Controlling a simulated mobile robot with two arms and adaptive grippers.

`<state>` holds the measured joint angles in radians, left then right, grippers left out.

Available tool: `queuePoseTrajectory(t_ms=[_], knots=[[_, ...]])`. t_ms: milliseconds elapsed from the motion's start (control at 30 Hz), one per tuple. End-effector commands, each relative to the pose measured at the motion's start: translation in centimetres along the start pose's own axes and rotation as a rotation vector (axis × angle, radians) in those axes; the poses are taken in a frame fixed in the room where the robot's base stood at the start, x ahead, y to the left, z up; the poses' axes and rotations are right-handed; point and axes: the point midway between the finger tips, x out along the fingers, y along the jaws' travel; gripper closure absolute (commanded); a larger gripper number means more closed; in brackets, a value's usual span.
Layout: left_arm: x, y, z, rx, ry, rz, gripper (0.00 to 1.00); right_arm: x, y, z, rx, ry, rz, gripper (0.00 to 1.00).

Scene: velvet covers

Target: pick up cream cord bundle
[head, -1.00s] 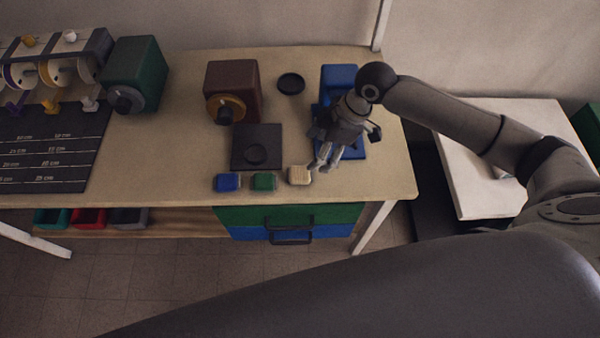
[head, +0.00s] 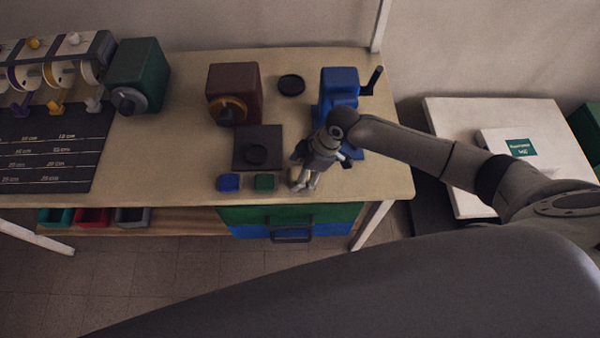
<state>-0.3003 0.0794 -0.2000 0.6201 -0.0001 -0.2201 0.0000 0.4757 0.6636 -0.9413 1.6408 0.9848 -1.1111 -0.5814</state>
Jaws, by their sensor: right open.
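My right gripper (head: 303,185) is open, pointing down at the front edge of the table, right of the green bundle. Its fingers are at the spot of the cream cord bundle and cover it almost wholly. I cannot tell whether the fingers touch the bundle or stand around it. My left gripper is not in view.
A green bundle (head: 265,182) and a blue bundle (head: 228,182) lie close by on the left. A black square plate (head: 270,135) is behind them. A blue machine with a crank (head: 339,84), a brown machine (head: 236,80) and a black round dish (head: 291,85) stand farther back.

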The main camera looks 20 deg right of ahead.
Motion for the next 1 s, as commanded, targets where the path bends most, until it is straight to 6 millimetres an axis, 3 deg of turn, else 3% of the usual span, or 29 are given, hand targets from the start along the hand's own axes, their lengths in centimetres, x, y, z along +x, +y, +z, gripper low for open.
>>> queuePoseTrajectory(t_ms=[67, 400, 767, 1000], knots=[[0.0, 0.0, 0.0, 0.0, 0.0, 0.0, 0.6, 0.0, 0.0, 0.0, 0.0, 0.0, 0.0, 0.29], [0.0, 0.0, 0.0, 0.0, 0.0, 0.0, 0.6, 0.0, 0.0, 0.0, 0.0, 0.0, -0.001, 0.7], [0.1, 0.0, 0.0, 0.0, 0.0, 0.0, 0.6, -0.2, 0.0, -0.1, -0.001, 0.001, 0.0, 0.7], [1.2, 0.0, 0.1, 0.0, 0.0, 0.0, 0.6, -1.9, 0.1, -0.8, -0.003, 0.002, 0.003, 0.7]])
